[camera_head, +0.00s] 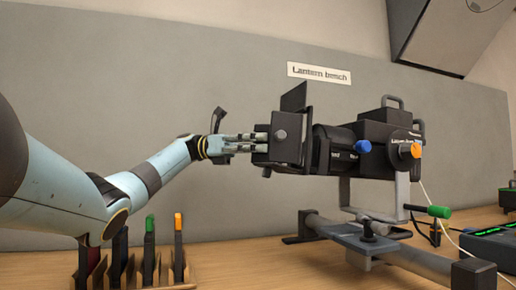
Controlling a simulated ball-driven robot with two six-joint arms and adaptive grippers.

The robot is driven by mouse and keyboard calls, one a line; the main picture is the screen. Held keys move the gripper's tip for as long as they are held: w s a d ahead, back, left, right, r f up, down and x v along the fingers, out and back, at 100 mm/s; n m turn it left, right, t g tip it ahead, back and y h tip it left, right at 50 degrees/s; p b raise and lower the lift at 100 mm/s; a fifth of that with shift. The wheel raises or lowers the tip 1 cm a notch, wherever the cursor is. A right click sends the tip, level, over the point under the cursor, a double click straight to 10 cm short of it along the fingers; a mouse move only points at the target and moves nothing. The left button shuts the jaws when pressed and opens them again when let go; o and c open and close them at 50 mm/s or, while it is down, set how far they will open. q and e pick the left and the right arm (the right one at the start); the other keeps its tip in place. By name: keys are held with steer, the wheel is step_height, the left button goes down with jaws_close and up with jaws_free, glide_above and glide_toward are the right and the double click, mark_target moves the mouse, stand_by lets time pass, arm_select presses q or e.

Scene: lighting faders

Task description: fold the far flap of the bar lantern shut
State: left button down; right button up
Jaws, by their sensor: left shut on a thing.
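The bar lantern (335,150) is a black lamp with a blue knob and an orange knob. It sits on a grey bracket above a metal bar. A dark flap (294,97) stands up at its front left end, and another dark flap piece (274,146) with a round knob sits at that end. My left gripper (262,137) reaches in from the left and is shut on the edge of this flap piece. Its fingertips are partly hidden there. I cannot tell which flap is the far one. My right gripper is not in view.
A wooden rack (178,286) with several coloured-handled tools stands at the lower left. The metal bar (410,259) and a green-tipped lever (438,211) are below the lantern. A dark box (490,247) stands at the right. A grey wall panel is behind.

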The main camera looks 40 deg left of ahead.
arm_select(q)
steer(key=shift+w+r, duration=0.1)
steer(key=shift+w, duration=0.05)
stand_by(0.3)
steer(key=c, duration=1.5)
jaws_free()
steer(key=o, duration=0.3)
steer(key=shift+w, duration=0.2)
steer(key=shift+s+a, duration=0.15)
steer(key=v, duration=0.7)
steer(key=shift+a, duration=0.15)
